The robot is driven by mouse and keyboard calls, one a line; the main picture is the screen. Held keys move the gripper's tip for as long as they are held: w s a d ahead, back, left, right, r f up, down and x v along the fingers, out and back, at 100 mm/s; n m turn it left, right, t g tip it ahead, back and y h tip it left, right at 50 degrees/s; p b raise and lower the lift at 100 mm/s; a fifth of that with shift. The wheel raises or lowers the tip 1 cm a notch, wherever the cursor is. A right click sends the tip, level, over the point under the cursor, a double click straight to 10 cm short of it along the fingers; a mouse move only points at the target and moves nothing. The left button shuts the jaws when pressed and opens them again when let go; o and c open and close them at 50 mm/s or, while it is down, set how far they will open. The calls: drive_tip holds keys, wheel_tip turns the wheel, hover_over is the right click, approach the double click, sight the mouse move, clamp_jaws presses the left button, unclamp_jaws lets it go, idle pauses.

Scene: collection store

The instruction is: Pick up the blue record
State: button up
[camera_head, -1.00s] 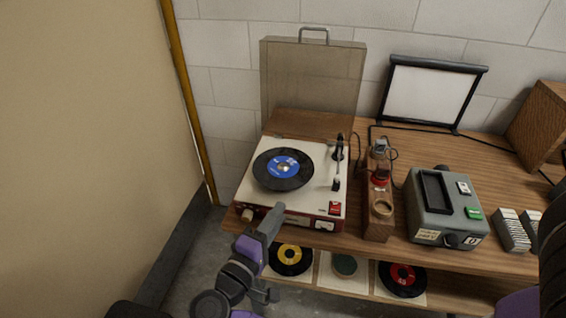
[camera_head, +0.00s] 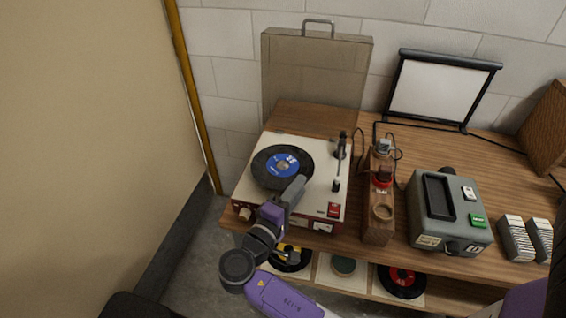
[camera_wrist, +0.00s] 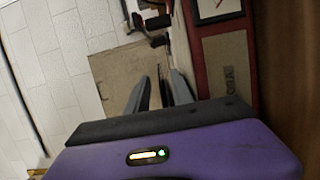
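The blue record (camera_head: 283,166) is a black disc with a blue centre label. It lies flat on the cream deck of the red-sided record player (camera_head: 321,205), left of the tonearm (camera_head: 339,165). My gripper (camera_head: 298,184) is at the player's front edge in the head view, its tip overlapping the lower right rim of the record. I cannot tell if it touches. In the wrist view my gripper's fingers (camera_wrist: 157,78) stand apart with nothing between them. I cannot make out the record there.
The raised lid (camera_head: 316,75) stands behind the player. A wooden stand with a red-topped item (camera_head: 378,200) and a grey device (camera_head: 450,215) are to the right. Records with yellow (camera_head: 289,258) and red (camera_head: 402,281) labels lie on the shelf below. A beige panel (camera_head: 85,130) borders the left.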

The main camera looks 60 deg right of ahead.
drive_tip(key=shift+d, duration=0.95)
clamp_jaws()
idle(0.7)
